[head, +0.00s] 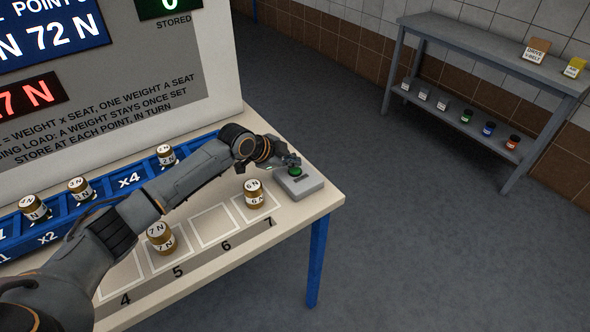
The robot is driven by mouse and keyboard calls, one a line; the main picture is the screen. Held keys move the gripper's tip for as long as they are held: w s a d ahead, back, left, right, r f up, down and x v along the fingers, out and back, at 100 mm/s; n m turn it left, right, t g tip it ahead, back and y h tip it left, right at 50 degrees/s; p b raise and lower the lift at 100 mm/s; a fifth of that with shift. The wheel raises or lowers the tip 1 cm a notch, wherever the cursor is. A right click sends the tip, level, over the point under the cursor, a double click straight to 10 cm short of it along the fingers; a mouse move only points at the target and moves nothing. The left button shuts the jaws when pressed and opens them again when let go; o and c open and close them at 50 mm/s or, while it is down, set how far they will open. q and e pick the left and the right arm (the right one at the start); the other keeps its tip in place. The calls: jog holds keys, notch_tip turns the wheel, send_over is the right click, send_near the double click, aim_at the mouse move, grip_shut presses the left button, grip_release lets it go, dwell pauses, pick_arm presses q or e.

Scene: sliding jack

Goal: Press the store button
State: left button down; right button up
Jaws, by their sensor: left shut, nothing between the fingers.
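The store button (295,172) is a green round button on a small grey box (301,186) near the right end of the table. My left arm reaches across the table from the lower left. My left gripper (289,166) is shut and empty, with its tip right at the green button and partly covering it. I cannot tell whether it touches the button or is just above it. The green STORED display (168,5) at the top reads 0. My right gripper is out of view.
Brass weights stand on the numbered seats, one marked 6 N (254,194) close to the button box and one marked 7 N (160,238). A blue rack (131,181) with more weights runs along the back. A grey shelf (480,50) stands across open floor.

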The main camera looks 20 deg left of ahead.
aim_at(292, 171)
pick_arm(q)
jog(key=shift+f, duration=0.1)
jog(key=shift+f, duration=0.3)
jog(key=shift+f+b, duration=0.5)
dwell(1.0)
jog(key=shift+r, duration=0.15)
jog(key=shift+r+p, duration=0.75)
jog(key=shift+r, duration=0.1)
notch_tip(292, 171, up, 5)
jog(key=p, duration=0.4)
